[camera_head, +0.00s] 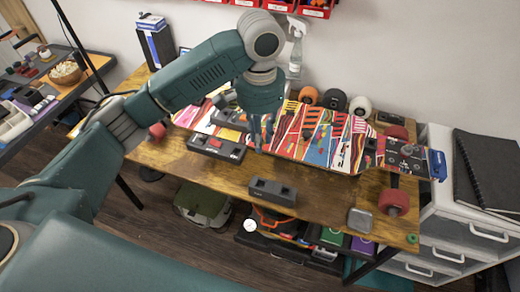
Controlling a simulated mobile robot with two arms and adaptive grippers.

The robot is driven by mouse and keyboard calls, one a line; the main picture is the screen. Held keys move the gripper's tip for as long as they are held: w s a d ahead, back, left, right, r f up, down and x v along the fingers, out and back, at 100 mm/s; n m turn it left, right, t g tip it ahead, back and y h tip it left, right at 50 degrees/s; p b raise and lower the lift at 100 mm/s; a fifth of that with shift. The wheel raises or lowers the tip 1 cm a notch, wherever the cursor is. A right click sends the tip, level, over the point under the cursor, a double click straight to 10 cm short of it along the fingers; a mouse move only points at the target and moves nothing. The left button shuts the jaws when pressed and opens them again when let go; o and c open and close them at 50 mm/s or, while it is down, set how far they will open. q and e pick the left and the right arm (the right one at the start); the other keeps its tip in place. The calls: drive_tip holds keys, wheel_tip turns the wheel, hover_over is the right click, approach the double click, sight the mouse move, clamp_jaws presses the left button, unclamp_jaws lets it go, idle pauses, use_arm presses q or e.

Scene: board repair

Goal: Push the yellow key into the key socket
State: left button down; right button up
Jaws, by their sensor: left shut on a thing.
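My left gripper (262,137) points down over the front edge of the patterned skateboard deck (310,135). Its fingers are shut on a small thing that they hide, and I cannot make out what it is. I do not see the yellow key clearly. A dark block with two recesses (272,191) lies at the table's front edge. I cannot tell which is the key socket. My right gripper is not in view.
The wooden table (330,190) has free room in front of the deck. Wheels (335,99) stand behind the deck, and a red wheel (394,202) is at the right. A small grey tin (360,219) lies near the front edge. A spray bottle (296,45) is at the wall.

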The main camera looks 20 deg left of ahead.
use_arm(q)
drive_tip(key=shift+r, duration=0.35)
drive_tip(key=shift+a, duration=0.1)
drive_tip(key=shift+w+a+r+p, duration=0.1)
drive_tip(key=shift+w+a+p, duration=0.3)
drive_tip(key=shift+a, duration=0.1)
drive_tip(key=w+a+p, duration=0.3)
drive_tip(key=w+a, duration=0.1)
drive_tip(key=a, duration=0.4)
drive_tip(key=shift+w+p, duration=0.25)
drive_tip(key=shift+p, duration=0.05)
drive_tip(key=shift+f, duration=0.2)
drive_tip(key=shift+f+b, duration=0.35)
drive_tip(key=shift+f, duration=4.5)
drive_tip(key=shift+a+f, duration=0.1)
drive_tip(key=shift+f, duration=0.55)
